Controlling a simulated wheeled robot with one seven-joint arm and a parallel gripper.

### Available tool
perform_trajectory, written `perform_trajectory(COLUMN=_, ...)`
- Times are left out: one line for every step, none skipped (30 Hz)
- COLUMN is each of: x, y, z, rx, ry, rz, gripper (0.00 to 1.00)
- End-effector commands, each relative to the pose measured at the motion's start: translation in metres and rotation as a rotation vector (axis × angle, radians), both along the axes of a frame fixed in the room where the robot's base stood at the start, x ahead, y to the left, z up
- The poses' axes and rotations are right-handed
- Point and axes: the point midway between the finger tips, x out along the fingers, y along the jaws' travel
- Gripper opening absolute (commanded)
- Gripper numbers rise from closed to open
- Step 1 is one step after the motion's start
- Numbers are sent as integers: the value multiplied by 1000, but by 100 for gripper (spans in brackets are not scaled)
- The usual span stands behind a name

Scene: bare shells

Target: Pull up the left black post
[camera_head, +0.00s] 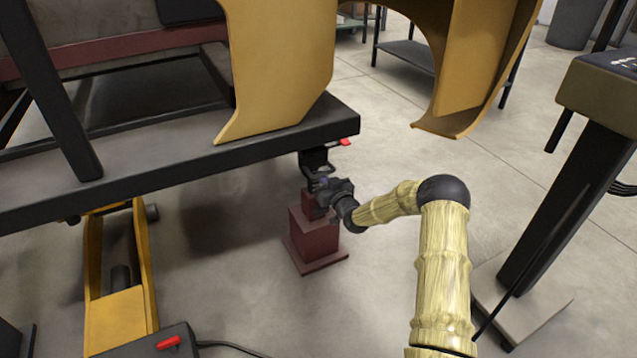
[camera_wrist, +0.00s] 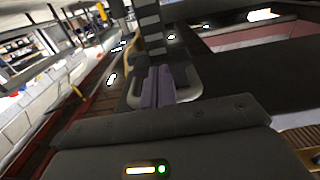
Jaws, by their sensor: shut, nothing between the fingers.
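A black slanted post (camera_head: 50,95) stands at the far left of the head view, against the black frame (camera_head: 200,150). I cannot tell whether it is the task's left black post. A short black bracket (camera_head: 314,158) with a red tip (camera_head: 345,142) hangs under the frame's right corner. My gripper (camera_head: 322,184) is at this bracket's lower end, just above a dark red stand. Its fingers (camera_wrist: 158,86) are shut together with nothing between them in the wrist view. Whether they touch the bracket cannot be told.
The dark red stand (camera_head: 314,240) is on the floor below my gripper. Yellow curved panels (camera_head: 275,65) rise above the frame. A yellow jack (camera_head: 118,305) is at lower left. A thick black leg (camera_head: 565,200) stands at right.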

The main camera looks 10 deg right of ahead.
Motion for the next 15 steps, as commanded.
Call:
perform_trajectory(x=1, y=0, z=7, rx=1, ry=-5, rz=0, gripper=0)
perform_trajectory(x=1, y=0, z=8, rx=1, ry=-5, rz=0, gripper=0)
perform_trajectory(x=1, y=0, z=10, rx=1, ry=-5, rz=0, gripper=0)
perform_trajectory(x=0, y=0, z=12, rx=1, ry=-5, rz=0, gripper=0)
perform_trajectory(x=0, y=0, z=13, rx=1, ry=-5, rz=0, gripper=0)
perform_trajectory(x=0, y=0, z=15, rx=0, ry=-4, rz=0, gripper=0)
perform_trajectory(x=0, y=0, z=16, rx=0, ry=-4, rz=1, gripper=0)
perform_trajectory(x=0, y=1, z=17, rx=0, ry=-4, rz=1, gripper=0)
perform_trajectory(x=0, y=1, z=19, rx=1, ry=-4, rz=1, gripper=0)
perform_trajectory(x=0, y=1, z=20, rx=1, ry=-4, rz=1, gripper=0)
perform_trajectory(x=0, y=1, z=18, rx=1, ry=-3, rz=1, gripper=0)
perform_trajectory(x=0, y=0, z=17, rx=1, ry=-3, rz=1, gripper=0)
perform_trajectory(x=0, y=0, z=16, rx=1, ry=-3, rz=1, gripper=0)
perform_trajectory(x=0, y=0, z=16, rx=1, ry=-3, rz=1, gripper=0)
perform_trajectory(x=0, y=0, z=14, rx=1, ry=-3, rz=1, gripper=0)
